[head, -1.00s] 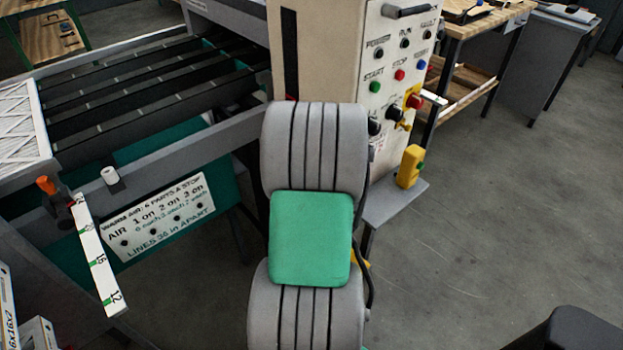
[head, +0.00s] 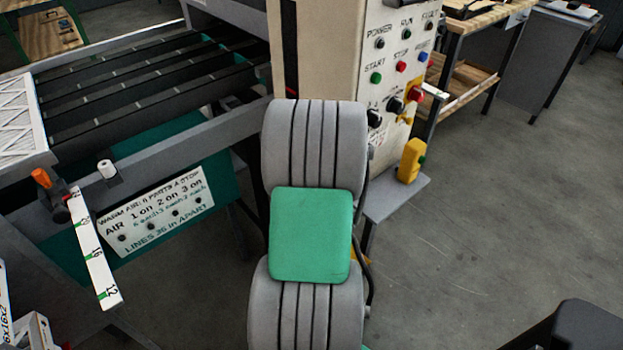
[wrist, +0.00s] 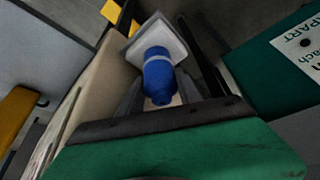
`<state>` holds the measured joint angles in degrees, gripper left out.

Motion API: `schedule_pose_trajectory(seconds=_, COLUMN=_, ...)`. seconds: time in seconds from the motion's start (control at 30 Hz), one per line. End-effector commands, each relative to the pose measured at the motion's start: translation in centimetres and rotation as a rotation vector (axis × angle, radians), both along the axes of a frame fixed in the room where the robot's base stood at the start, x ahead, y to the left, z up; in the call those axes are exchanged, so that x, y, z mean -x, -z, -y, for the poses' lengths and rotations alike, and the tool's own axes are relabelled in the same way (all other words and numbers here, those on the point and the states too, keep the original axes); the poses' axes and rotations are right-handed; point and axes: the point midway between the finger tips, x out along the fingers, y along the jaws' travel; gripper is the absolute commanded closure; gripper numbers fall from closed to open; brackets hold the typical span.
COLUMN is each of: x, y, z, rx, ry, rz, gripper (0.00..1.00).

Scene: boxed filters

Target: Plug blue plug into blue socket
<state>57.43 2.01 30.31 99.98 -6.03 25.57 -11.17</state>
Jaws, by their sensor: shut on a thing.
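In the wrist view a blue plug (wrist: 158,78), a rounded cylinder with a paler band, sits between the dark fingers of my gripper (wrist: 160,62), which is shut on it. A whitish square plate (wrist: 156,40) lies at the plug's far end; I cannot tell whether it belongs to the plug or to something behind it. In the head view my grey and green arm covers the middle, and the gripper and plug are hidden. I cannot make out the blue socket in either view.
A beige control cabinet (head: 330,50) with coloured buttons stands behind my arm. A yellow device (head: 411,160) sits on a grey shelf (head: 395,198) at its side. A conveyor (head: 150,75) and white sign (head: 160,208) are at left. The floor at right is largely clear.

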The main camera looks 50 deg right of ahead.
Motion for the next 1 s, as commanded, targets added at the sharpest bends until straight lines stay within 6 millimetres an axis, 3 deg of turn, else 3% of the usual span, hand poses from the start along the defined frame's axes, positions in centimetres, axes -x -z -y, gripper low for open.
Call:
schedule_pose_trajectory(seconds=0.07, x=0.0, y=0.2, z=0.0, rx=-0.001, ry=0.0, rz=-0.001, gripper=1.0)
schedule_pose_trajectory(seconds=0.1, x=0.0, y=0.2, z=0.0, rx=-0.001, ry=0.0, rz=-0.001, gripper=0.56)
schedule_pose_trajectory(seconds=0.37, x=0.0, y=0.2, z=0.0, rx=-0.001, ry=0.0, rz=-0.001, gripper=0.35)
schedule_pose_trajectory(seconds=0.67, x=0.1, y=0.0, z=-0.1, rx=-0.001, ry=0.0, rz=-0.001, gripper=0.33)
schedule_pose_trajectory(seconds=1.0, x=1.7, y=-5.8, z=-1.6, rx=0.003, ry=0.0, rz=0.002, gripper=0.33)
